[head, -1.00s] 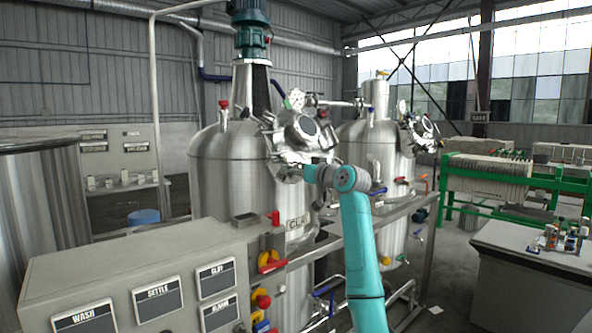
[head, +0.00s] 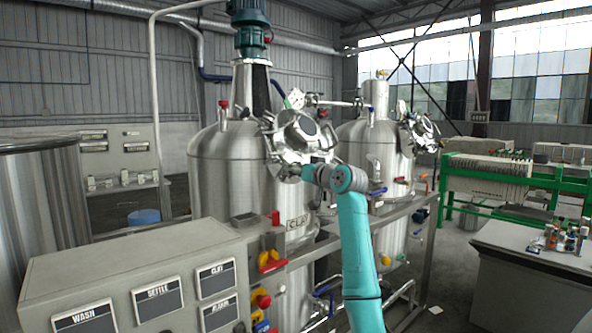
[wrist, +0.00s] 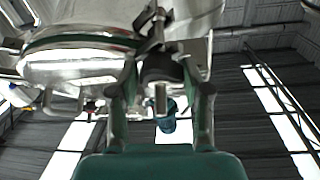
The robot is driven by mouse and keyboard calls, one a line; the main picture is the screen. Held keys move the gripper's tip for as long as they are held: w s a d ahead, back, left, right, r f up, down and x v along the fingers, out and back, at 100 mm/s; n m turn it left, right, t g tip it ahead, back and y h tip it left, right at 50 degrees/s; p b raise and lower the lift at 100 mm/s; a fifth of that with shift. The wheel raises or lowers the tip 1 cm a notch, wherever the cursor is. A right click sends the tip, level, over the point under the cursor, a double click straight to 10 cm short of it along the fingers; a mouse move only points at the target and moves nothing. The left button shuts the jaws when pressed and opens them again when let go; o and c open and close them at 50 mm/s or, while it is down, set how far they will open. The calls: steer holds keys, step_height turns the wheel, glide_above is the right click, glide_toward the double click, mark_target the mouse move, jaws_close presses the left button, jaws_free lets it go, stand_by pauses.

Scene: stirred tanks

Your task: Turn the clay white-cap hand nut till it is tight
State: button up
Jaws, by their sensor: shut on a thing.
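The clay tank (head: 228,165) is a steel vessel with a CLAY label on its front. Its round manway lid (head: 300,135) faces forward on the upper shoulder. In the wrist view the lid (wrist: 75,62) is at upper left, with a green gasket around its edge. My gripper (wrist: 160,72) is shut on a dark hand nut (wrist: 160,66) beside the lid's rim, one finger on each side. A pale stud end shows below the nut. I cannot make out a white cap. In the head view my gripper is at the lid's lower edge, too small to read.
A second steel tank (head: 350,155) stands behind to the right. A control panel (head: 135,275) with labels fills the lower left. A steel frame rail with valves runs along the tanks. A green filter press (head: 490,175) and a bench (head: 530,255) stand at right.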

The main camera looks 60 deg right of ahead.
steer(key=m+g+h, duration=0.1)
steer(key=m, duration=0.2)
steer(key=m+g+h, duration=0.2)
steer(key=m, duration=0.2)
steer(key=shift+w+a+r+m, duration=0.1)
steer(key=shift+w+a+m, duration=0.1)
steer(key=shift+m, duration=0.1)
steer(key=m+g, duration=0.1)
steer(key=m, duration=0.2)
steer(key=m+g+h, duration=0.1)
steer(key=m+g, duration=0.1)
steer(key=m, duration=0.1)
steer(key=shift+r, duration=0.1)
steer(key=m+g, duration=0.1)
steer(key=m, duration=0.2)
steer(key=m+g, duration=0.2)
steer(key=m, duration=0.1)
steer(key=shift+r, duration=0.15)
steer(key=m+g+y, duration=0.1)
steer(key=m, duration=0.1)
steer(key=m+g+y, duration=0.1)
steer(key=m, duration=0.1)
steer(key=shift+w+m, duration=0.1)
steer(key=shift+m, duration=0.2)
steer(key=shift+y, duration=0.3)
steer(key=o, duration=1.2)
steer(key=shift+c, duration=0.2)
steer(key=shift+r, duration=0.1)
steer(key=v, duration=0.7)
